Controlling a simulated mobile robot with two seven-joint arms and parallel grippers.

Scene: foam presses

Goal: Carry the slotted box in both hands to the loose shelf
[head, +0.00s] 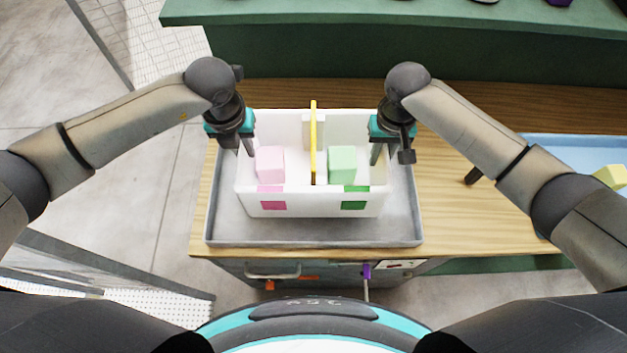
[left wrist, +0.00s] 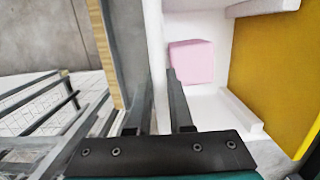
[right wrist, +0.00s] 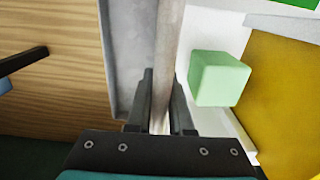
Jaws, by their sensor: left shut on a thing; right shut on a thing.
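The slotted box (head: 310,205) is white, with a yellow divider (head: 313,140) standing upright in its middle. A pink foam block (head: 269,164) is in its left compartment and a green foam block (head: 342,163) in its right one. Pink and green patches mark its front. My left gripper (head: 248,148) is shut on the box's left wall (left wrist: 156,70). My right gripper (head: 378,152) is shut on its right wall (right wrist: 168,60). The box is over a grey tray (head: 230,232); I cannot tell whether it touches the tray. I cannot make out which thing is the loose shelf.
The tray is on a wooden table (head: 460,130). A blue tray (head: 570,150) with a yellow block (head: 610,177) stands at the right. A green counter (head: 400,55) runs behind. A metal rack (head: 100,275) is at lower left.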

